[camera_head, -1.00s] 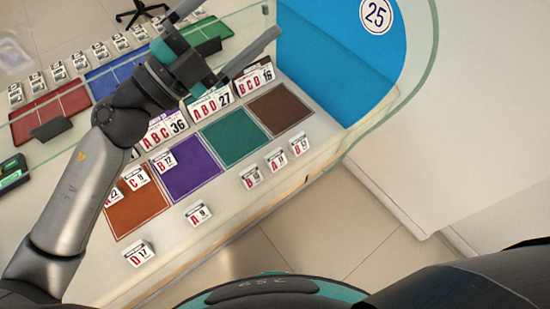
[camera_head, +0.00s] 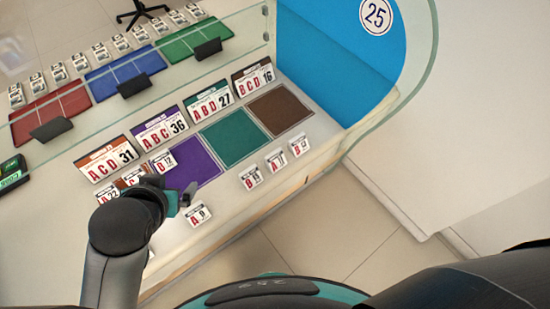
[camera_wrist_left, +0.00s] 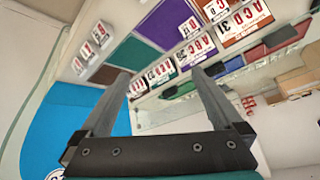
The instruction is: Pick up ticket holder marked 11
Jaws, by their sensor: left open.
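Small white ticket holders stand on the counter. Three stand in a row at the right, front of the mats: a left one (camera_head: 251,177), a middle one (camera_head: 276,160) and a right one (camera_head: 299,145). The middle one's number may read 11, but the print is too small to be sure. The row also shows at the upper left of the left wrist view (camera_wrist_left: 88,49). My left gripper (camera_head: 181,199) is open and empty, left of the row, near the holder marked A 9 (camera_head: 198,213). My right gripper is out of view.
A purple mat (camera_head: 190,165), a green mat (camera_head: 233,138) and a brown mat (camera_head: 280,110) lie behind the row, with larger signs (camera_head: 208,101) behind them. A glass screen (camera_head: 200,73) rises beyond. The counter's front edge is close to the holders.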

